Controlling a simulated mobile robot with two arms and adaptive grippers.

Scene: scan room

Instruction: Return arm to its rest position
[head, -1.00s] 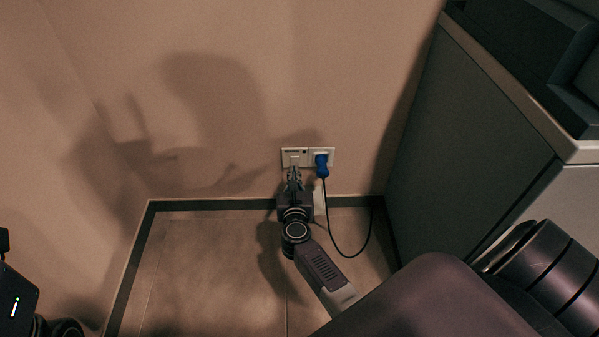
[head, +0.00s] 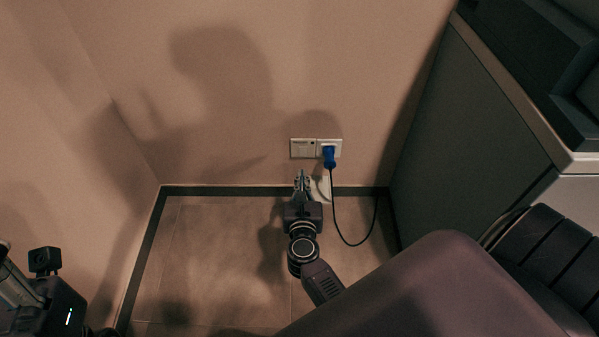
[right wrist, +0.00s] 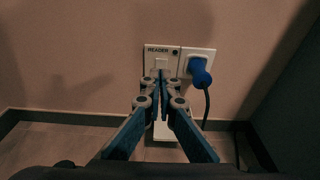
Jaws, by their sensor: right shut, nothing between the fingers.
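My right gripper (head: 302,176) is shut and empty, just below and in front of the wall socket plate (head: 303,148). In the right wrist view its closed fingers (right wrist: 161,76) point at the plate's left half, which is marked READER. A blue plug (head: 329,157) sits in the right half of the plate, and its black cord hangs in a loop to the floor. The plug also shows in the right wrist view (right wrist: 200,73), right of the fingers and apart from them. Part of my left arm shows at the lower left, but its gripper is not in view.
A grey cabinet (head: 470,130) stands close on the right. A white object (head: 321,188) is low at the wall behind the gripper, partly hidden. The tiled floor (head: 215,250) to the left is clear up to the dark baseboard (head: 230,190).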

